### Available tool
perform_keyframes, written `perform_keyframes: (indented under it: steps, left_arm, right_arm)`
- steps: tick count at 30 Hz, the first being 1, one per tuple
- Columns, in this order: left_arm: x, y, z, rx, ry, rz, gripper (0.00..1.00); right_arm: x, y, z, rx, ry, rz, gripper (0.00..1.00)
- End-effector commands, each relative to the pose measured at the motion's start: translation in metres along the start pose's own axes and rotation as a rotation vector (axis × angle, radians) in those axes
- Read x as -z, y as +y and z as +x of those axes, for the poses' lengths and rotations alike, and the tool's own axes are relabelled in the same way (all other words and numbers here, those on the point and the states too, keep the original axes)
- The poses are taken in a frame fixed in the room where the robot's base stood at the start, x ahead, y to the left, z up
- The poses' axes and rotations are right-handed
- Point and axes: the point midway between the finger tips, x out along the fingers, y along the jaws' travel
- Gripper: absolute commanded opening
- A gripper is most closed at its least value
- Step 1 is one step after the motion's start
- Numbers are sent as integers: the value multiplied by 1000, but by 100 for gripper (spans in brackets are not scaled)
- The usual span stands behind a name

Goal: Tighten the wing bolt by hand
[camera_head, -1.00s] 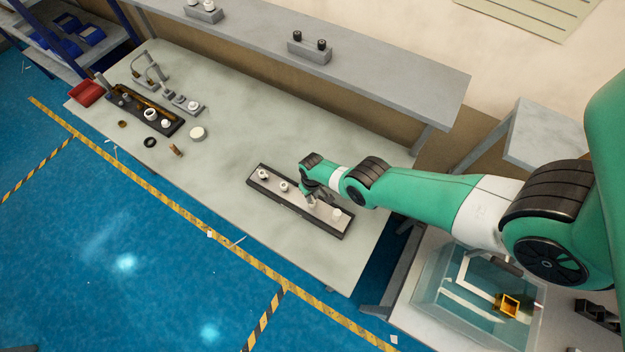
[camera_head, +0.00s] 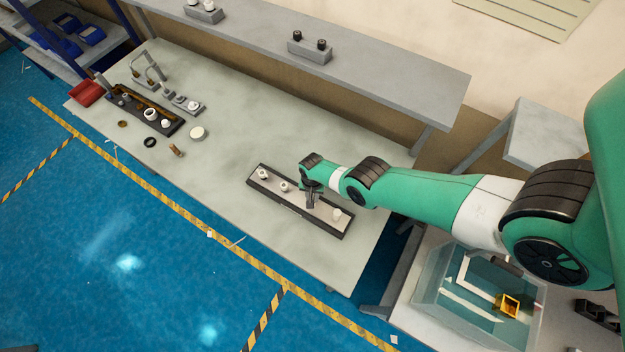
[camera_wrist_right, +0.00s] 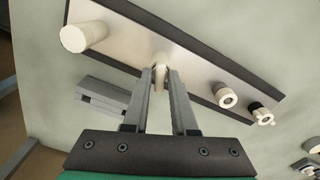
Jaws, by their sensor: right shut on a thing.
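The wing bolt (camera_wrist_right: 160,66) is a small pale piece standing on the dark-edged fixture board (camera_head: 256,186), which also shows in the right wrist view (camera_wrist_right: 205,62). My right gripper (camera_head: 310,203) is over the board, between its pale fittings. In the right wrist view its two grey fingers (camera_wrist_right: 161,76) are shut on the wing bolt from either side. The fingers hide part of the bolt, and in the head view the gripper covers it. How far the bolt is screwed in cannot be told. My left gripper is not in view.
A white cylinder (camera_head: 337,214) and two pale ring fittings (camera_head: 284,187) (camera_head: 263,174) stand on the same board, beside the gripper. A dark tray of parts (camera_head: 176,127) lies at the table's far left. The middle of the table (camera_head: 235,150) is clear.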

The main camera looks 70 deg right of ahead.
Motion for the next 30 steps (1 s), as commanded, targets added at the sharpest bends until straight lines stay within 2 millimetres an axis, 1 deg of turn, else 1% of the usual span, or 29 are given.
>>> perform_keyframes:
  steps: [2,10,11,15,18,25,26,27,30]
  left_arm:
    - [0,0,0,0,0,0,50]
    - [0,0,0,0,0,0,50]
    - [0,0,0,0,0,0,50]
    - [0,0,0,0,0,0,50]
    - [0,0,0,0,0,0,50]
    - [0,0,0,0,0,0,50]
    - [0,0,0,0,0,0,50]
    - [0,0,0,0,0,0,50]
    - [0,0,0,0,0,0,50]
  right_arm:
    - [0,0,0,0,0,42,0]
    - [0,0,0,0,0,67,0]
    - [0,0,0,0,0,96,0]
    - [0,0,0,0,0,320,0]
    - [0,0,0,0,0,433,0]
    - [0,0,0,0,0,456,0]
    - [0,0,0,0,0,456,30]
    - [0,0,0,0,0,455,35]
    - [0,0,0,0,0,455,35]
